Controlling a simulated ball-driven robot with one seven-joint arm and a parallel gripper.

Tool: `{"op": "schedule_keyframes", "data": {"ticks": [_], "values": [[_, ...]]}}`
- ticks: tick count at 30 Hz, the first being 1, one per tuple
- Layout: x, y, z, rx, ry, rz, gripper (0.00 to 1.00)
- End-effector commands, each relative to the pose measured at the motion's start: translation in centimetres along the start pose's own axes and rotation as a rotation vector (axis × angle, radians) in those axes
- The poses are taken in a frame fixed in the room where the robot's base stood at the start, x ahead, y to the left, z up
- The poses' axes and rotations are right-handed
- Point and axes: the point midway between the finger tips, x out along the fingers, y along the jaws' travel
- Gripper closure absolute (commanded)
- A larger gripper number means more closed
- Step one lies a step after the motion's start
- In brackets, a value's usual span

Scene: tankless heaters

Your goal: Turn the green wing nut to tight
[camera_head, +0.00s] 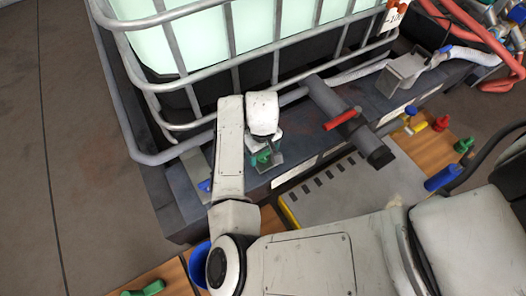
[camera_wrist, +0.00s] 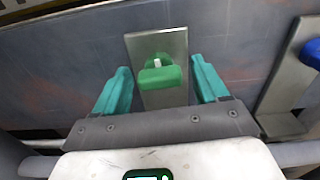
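The green wing nut (camera_wrist: 160,78) sits on a grey metal plate (camera_wrist: 150,46) in the wrist view. A small pale mark shows at its top. My gripper (camera_wrist: 161,84) is open, with one teal finger on each side of the nut. Gaps show between the fingers and the nut, so they look apart from it. In the head view my gripper (camera_head: 266,157) is at the dark base below the caged tank, and the nut there is hard to tell from the teal fingers.
A blue knob (camera_wrist: 311,54) on another plate stands to the right in the wrist view. In the head view, a pipe with a red lever (camera_head: 343,119) is right of my gripper. The caged white tank (camera_head: 200,40) rises behind. A loose green piece (camera_head: 145,288) lies lower left.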

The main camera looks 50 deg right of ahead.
Motion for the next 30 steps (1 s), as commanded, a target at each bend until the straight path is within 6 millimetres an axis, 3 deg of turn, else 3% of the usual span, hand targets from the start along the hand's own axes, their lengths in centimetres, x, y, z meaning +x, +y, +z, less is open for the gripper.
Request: {"op": "schedule_keyframes", "data": {"ticks": [2, 16, 30], "values": [[-0.01, 0.00, 0.00, 0.000, 0.000, 0.000, 0.35], [-0.01, -0.01, 0.00, 0.000, 0.000, 0.000, 0.80], [-0.05, 0.04, 0.08, 0.072, -0.001, 0.000, 0.81]]}}
